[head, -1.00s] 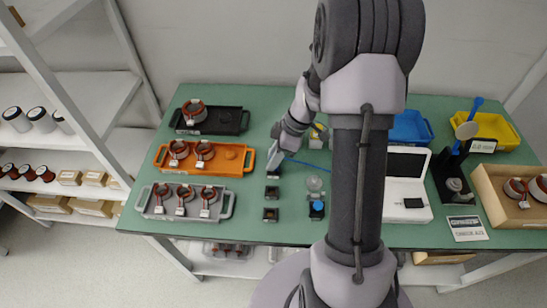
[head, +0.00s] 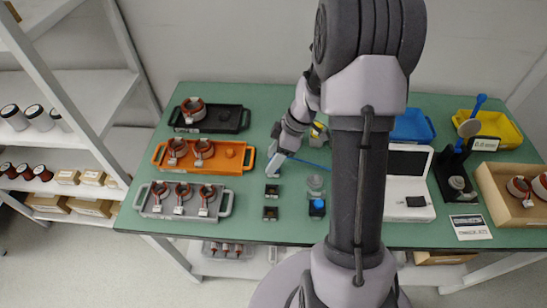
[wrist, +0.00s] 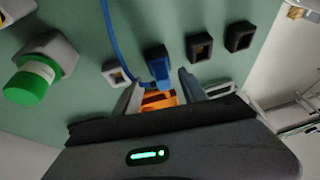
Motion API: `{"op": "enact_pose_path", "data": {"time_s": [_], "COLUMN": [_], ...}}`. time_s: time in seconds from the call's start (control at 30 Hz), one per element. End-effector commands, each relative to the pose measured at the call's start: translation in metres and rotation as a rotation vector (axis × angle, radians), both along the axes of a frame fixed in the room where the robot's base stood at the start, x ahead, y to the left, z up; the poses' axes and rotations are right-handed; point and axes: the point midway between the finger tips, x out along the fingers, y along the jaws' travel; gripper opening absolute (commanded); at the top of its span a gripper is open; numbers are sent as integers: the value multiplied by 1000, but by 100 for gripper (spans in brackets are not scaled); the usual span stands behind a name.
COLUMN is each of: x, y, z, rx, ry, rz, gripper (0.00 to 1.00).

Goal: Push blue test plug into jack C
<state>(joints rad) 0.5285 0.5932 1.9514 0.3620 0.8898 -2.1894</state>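The blue test plug (wrist: 158,66) stands at one place in a row of small square jacks, and it seems to sit in or on a jack that it hides. Its blue cable (wrist: 116,40) bends away from it. Two dark jacks (wrist: 199,47) are to its right in the wrist view and a light grey one (wrist: 116,73) is to its left. My gripper (wrist: 160,84) is open, its fingers on either side of the plug with visible gaps. In the head view my gripper (head: 276,163) hides the plug. I cannot read which jack is C.
The orange tray (head: 161,156) and grey tray (head: 225,204) lie left of the jacks. The green knob (wrist: 28,82) stands on a grey block near my gripper. A blue-topped block (head: 317,207) and white device (head: 408,190) are to the right. Two dark jacks (head: 271,191) are uncovered.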

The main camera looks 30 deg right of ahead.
Motion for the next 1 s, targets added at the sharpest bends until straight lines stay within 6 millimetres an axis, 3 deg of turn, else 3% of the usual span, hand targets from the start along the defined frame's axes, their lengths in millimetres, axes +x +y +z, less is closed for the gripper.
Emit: {"op": "enact_pose_path", "data": {"time_s": [0.27,0.37,0.8,1.0], "x": [0,-1,-19,-23], "y": [0,-3,-53,-63], "z": [0,9,134,159], "rx": [0,-1,-2,-1], "ry": [0,-1,-2,-1], "rz": [0,-1,-1,0], "gripper": [54,54,54,54]}}
